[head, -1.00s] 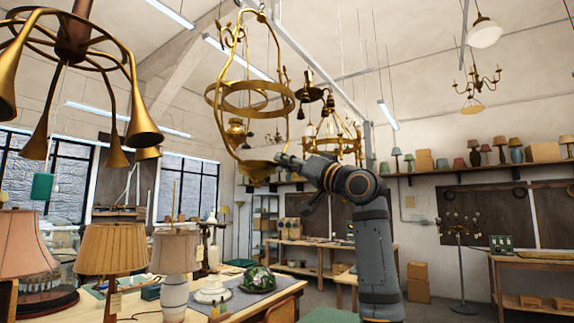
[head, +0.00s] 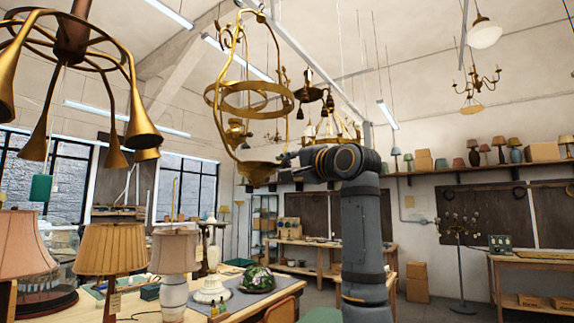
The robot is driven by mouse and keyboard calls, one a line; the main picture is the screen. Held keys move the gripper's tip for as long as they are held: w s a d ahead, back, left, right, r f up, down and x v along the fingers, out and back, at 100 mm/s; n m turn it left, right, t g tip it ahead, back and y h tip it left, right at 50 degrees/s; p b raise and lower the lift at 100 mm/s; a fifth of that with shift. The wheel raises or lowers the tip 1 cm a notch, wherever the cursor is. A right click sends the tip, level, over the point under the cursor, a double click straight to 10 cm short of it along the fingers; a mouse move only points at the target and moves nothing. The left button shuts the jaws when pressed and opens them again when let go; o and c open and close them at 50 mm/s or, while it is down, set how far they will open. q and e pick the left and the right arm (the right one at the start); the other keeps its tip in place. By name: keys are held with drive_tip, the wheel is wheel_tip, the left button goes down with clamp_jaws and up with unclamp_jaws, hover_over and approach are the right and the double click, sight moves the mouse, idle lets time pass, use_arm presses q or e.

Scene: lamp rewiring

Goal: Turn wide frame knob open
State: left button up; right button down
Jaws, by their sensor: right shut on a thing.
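A brass hanging lamp frame (head: 243,87) hangs in the upper middle of the head view, with a wide ring and a bowl-shaped lower part (head: 258,172). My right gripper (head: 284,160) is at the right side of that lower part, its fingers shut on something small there. I take this to be the frame's knob, but the knob itself is hidden by the fingers and too small to make out. My left gripper is out of view.
Another brass fixture with horn-shaped arms (head: 75,50) hangs at upper left. Below, a workbench holds a pleated lamp (head: 110,250), another shaded lamp (head: 174,252) and a green patterned shade (head: 257,279). Shelves and benches stand farther back.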

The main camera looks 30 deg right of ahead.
drive_tip(key=shift+m, duration=0.4)
drive_tip(key=c, duration=1.2)
unclamp_jaws()
drive_tip(key=shift+o, duration=0.2)
drive_tip(key=s+f, duration=0.1)
drive_tip(key=s, duration=1.1)
drive_tip(key=shift+f, duration=0.2)
drive_tip(key=shift+d, duration=0.1)
